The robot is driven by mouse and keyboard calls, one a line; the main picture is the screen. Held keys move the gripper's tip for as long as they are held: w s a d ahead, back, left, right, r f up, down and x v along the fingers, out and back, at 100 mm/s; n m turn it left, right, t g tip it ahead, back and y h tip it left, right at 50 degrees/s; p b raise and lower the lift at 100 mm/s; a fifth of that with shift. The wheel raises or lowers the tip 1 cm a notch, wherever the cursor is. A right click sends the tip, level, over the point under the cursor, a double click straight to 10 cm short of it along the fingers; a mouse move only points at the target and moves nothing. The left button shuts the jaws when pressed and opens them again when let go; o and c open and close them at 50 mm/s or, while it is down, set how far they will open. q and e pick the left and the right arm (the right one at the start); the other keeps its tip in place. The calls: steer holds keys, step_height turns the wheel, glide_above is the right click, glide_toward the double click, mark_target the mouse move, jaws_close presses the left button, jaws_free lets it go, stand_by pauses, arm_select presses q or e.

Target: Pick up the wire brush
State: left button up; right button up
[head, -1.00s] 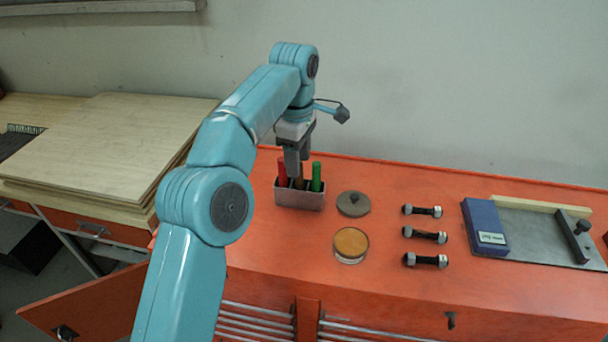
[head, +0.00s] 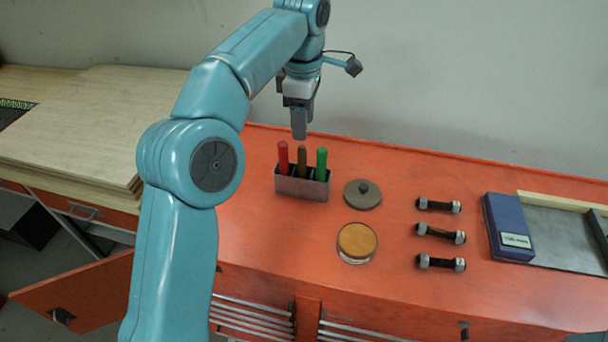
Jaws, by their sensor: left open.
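The grey metal holder (head: 302,187) stands on the orange bench top with three upright handles in it. They are a red handle (head: 283,158), a brown wooden handle (head: 302,160) in the middle and a green handle (head: 321,163). The lower ends are hidden in the holder, so I cannot see bristles; the brown handle may be the wire brush. My left gripper (head: 300,136) is open and empty, pointing down just above the top of the brown handle. My right gripper is not in view.
A round tin (head: 356,242) and its grey lid (head: 362,195) stand right of the holder. Several bolts, one of them the middle bolt (head: 440,233), lie further right. A blue box (head: 508,227) lies beside a grey plate (head: 565,240). The wall rises behind the bench.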

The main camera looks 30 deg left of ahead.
mark_target(302, 158)
arm_select(q)
steer(key=f, duration=0.5)
steer(key=shift+w+a+f+b, duration=0.15)
steer(key=shift+a+f+b, duration=0.15)
steer(key=shift+f+b, duration=0.1)
steer(key=f, duration=0.4)
steer(key=shift+w+a+f, duration=0.15)
steer(key=shift+w+f, duration=0.1)
steer(key=shift+f, duration=0.5)
steer(key=shift+s+d, duration=0.2)
steer(key=shift+d, duration=0.05)
steer(key=shift+w+a+f, duration=0.1)
steer(key=shift+w+a, duration=0.05)
steer(key=shift+w, duration=0.05)
jaws_close()
steer(key=shift+s, duration=0.1)
